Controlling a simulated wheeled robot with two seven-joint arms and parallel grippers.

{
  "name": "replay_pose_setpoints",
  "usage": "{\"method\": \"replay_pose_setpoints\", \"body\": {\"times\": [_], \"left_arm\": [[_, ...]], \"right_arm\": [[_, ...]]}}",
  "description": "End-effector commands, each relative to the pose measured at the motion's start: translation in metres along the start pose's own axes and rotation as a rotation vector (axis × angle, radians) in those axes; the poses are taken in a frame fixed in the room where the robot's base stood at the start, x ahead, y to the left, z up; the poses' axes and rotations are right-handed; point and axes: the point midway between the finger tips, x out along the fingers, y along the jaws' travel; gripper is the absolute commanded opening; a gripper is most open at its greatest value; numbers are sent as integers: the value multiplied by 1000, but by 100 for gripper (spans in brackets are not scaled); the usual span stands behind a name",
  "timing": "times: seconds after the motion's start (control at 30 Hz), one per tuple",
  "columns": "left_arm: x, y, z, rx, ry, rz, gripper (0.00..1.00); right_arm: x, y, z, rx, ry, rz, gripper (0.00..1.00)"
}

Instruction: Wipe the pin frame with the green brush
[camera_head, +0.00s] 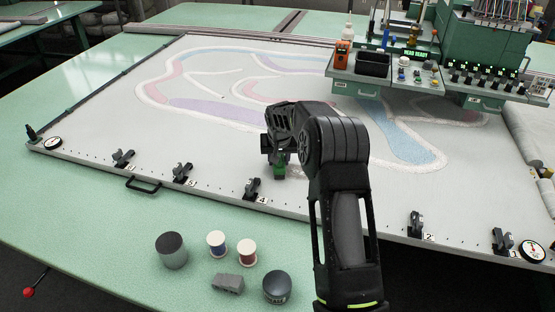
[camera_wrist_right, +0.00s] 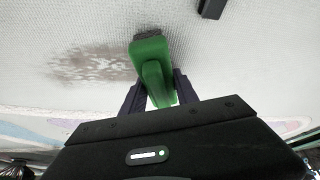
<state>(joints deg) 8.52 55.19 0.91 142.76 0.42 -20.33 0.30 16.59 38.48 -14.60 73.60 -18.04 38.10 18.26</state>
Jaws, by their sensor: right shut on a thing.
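The pin frame (camera_head: 215,192) is a large flat frame with pale cloth stretched across it, patterned in pink, purple and blue. My right gripper (camera_head: 278,152) is above the cloth, near the front rail, and is shut on the green brush (camera_head: 280,170). The brush also shows in the right wrist view (camera_wrist_right: 153,68), between the fingers, with its dark bristle end towards the cloth. The bristles are at or very near the cloth; contact is not certain. A brownish smudge (camera_wrist_right: 90,64) lies on the cloth just left of the brush. My left gripper is not in view.
Black clamps (camera_head: 252,188) line the front rail, with a handle (camera_head: 143,185) and round dials (camera_head: 532,251). A green tufting gantry (camera_head: 485,60) with a tool shelf stands at the back right. Jars (camera_head: 171,250), spools (camera_head: 216,243) and a grey block (camera_head: 228,284) stand on the table in front.

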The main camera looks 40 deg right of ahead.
Motion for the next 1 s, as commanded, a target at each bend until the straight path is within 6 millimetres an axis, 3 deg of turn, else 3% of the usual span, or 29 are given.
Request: {"method": "replay_pose_setpoints", "body": {"times": [0.37, 0.8, 1.0], "left_arm": [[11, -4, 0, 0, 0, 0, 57], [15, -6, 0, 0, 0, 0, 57], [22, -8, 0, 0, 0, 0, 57]], "right_arm": [[-1, 30, 10, 2, 1, 0, 0], [1, 34, 13, 1, 0, 0, 0], [3, 46, 18, 2, 1, 1, 0]]}}
